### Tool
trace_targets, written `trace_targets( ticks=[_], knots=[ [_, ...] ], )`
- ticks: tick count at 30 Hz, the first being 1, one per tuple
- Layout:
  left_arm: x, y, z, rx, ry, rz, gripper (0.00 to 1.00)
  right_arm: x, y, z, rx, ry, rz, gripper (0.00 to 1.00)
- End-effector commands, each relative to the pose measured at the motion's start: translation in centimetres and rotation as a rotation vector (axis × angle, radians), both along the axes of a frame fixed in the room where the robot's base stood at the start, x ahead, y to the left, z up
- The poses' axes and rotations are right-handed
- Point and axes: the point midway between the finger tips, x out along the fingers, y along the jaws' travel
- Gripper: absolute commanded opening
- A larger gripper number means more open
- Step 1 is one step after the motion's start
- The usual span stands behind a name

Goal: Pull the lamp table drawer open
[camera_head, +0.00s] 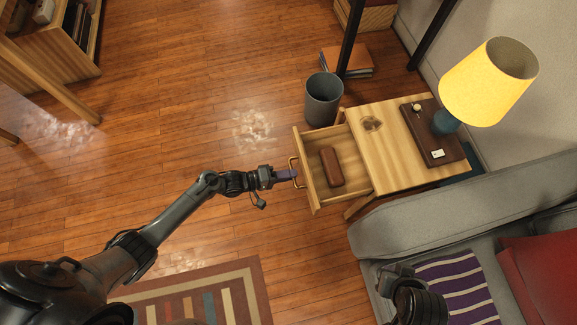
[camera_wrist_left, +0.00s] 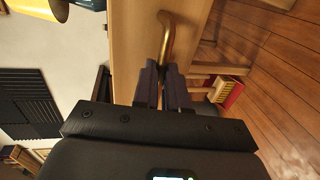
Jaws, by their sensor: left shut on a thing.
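The wooden lamp table (camera_head: 388,128) stands right of centre in the head view, and its drawer (camera_head: 348,143) is pulled out to the left. A brown case (camera_head: 331,167) lies inside the drawer. A brass handle (camera_head: 293,165) is on the drawer front; it also shows in the left wrist view (camera_wrist_left: 166,38). My left gripper (camera_head: 292,174) is shut on the handle, its fingers (camera_wrist_left: 163,84) around one end of it. My right gripper (camera_head: 398,271) is at the lower right, over the sofa; its fingers are not clear.
A yellow lamp (camera_head: 488,82) stands on a brown tray (camera_head: 440,155) on the table top. A grey bin (camera_head: 323,98) stands close behind the drawer. A grey sofa (camera_head: 400,240) is in front of the table. The floor (camera_head: 200,130) left of the drawer is clear.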

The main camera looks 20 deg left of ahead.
Motion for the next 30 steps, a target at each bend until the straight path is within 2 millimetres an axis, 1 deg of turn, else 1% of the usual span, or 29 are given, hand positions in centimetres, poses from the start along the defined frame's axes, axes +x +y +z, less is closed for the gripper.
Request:
trace_targets(
  ticks=[6,7,12,23,26,30],
  knots=[
    [0.0,-0.1,0.1,-0.001,-0.002,-0.001,0.00,0.0,0.1,0.0,0.002,0.000,-0.001,0.00],
    [0.0,-0.1,0.1,-0.001,-0.002,-0.001,0.14,0.0,0.1,0.0,0.002,0.000,-0.001,0.00],
    [0.0,0.0,0.1,-0.001,0.000,-0.001,0.38,0.0,0.1,0.0,0.002,0.000,-0.001,0.00],
    [-0.2,0.3,0.2,0.001,0.001,0.000,0.38,0.0,0.0,0.2,0.001,0.001,0.000,0.00],
    [-0.7,1.0,0.4,0.002,0.002,0.001,0.38,0.0,0.0,0.7,-0.002,0.002,0.002,0.00],
    [-2.0,2.6,1.0,0.002,0.002,0.001,0.38,0.0,-0.1,1.7,-0.006,0.001,0.003,0.00]
  ],
)
